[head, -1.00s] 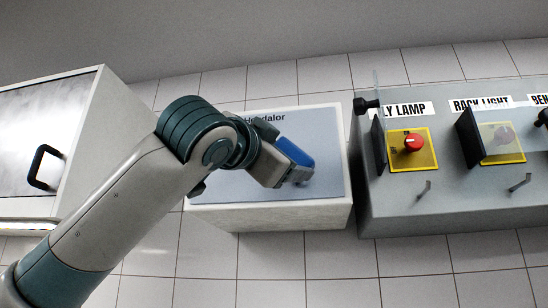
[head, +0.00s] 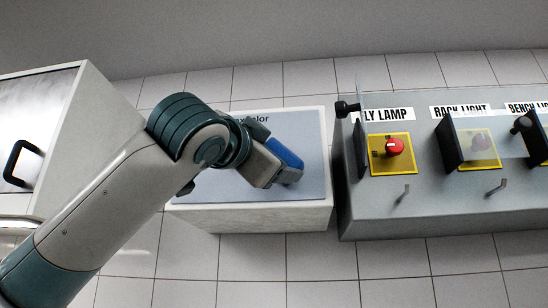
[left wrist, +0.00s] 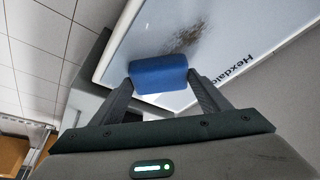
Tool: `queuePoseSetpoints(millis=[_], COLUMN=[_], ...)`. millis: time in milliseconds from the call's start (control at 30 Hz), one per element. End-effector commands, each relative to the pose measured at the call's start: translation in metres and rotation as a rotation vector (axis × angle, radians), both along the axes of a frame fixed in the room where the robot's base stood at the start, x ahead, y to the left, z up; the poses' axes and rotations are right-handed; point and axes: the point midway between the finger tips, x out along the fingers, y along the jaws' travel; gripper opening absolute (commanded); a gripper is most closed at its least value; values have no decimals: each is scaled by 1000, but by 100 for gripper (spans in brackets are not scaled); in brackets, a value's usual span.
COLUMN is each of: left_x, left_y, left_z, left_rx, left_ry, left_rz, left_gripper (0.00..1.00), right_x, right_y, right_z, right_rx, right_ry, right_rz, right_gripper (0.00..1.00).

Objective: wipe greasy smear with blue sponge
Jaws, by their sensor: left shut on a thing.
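My left gripper (head: 279,172) is shut on the blue sponge (head: 284,152), over the grey-blue panel (head: 308,143) on top of a white box. In the left wrist view the sponge (left wrist: 158,75) sits between the two fingers. A brown greasy smear (left wrist: 187,38) lies on the panel just beyond the sponge in that view. I cannot tell whether the sponge touches the panel. In the head view the arm and gripper cover much of the panel, and I cannot make out the smear there. My right gripper is not in view.
A grey control box (head: 440,210) with a red knob (head: 394,146), yellow plates, small levers and clear flaps stands to the right of the white box, across a narrow gap. A white cabinet (head: 70,125) with a black handle (head: 20,162) stands at the left.

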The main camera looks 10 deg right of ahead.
Motion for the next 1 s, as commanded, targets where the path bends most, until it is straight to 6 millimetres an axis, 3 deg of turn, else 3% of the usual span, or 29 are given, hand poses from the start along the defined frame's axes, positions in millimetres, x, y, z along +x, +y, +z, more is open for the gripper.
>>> queuePoseSetpoints(millis=[433, 1000], left_x=[12, 14], left_y=[29, 36], left_z=[0, -1], left_rx=[-1, -2], left_ry=[2, 3], left_rz=[3, 2], left_gripper=[52, 52], right_x=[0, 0], right_y=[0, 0], right_z=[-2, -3], right_rx=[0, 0], right_ry=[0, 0], right_rz=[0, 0], right_gripper=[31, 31])
